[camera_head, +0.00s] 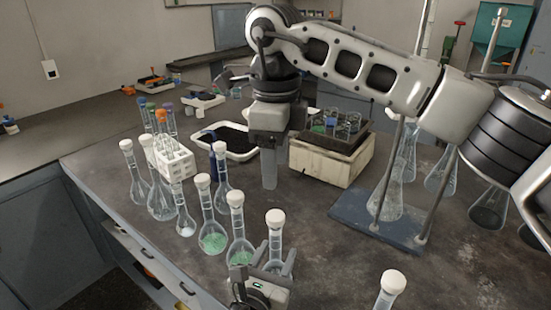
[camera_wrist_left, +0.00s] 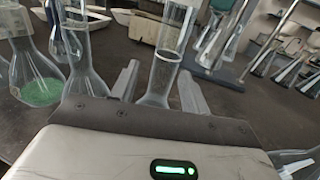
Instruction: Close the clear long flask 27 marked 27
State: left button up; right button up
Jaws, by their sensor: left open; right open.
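Several clear long-necked flasks with white stoppers stand on the bench; I cannot read any number, so I cannot tell which is 27. One flask (camera_head: 275,241) at the front has a white stopper on its neck. My left gripper (camera_head: 276,262) is open around its neck, one finger on each side. In the left wrist view the clear neck (camera_wrist_left: 166,66) stands between the fingers of my left gripper (camera_wrist_left: 160,88); its lower body is hidden. My right gripper (camera_head: 270,180) points down over the middle of the bench, empty and away from the flasks.
Green-filled flasks (camera_head: 212,240) stand just left of my left gripper. Another stoppered flask (camera_head: 389,290) is at the front right. A white rack (camera_head: 171,160), white tray (camera_head: 237,153), cream box (camera_head: 318,170) and blue stand base (camera_head: 365,226) lie behind.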

notch_tip(320, 180, down, 2)
jog(key=shift+f+b, duration=0.15)
jog(key=shift+b, duration=1)
pick_arm(q)
jog(key=v, duration=1.6)
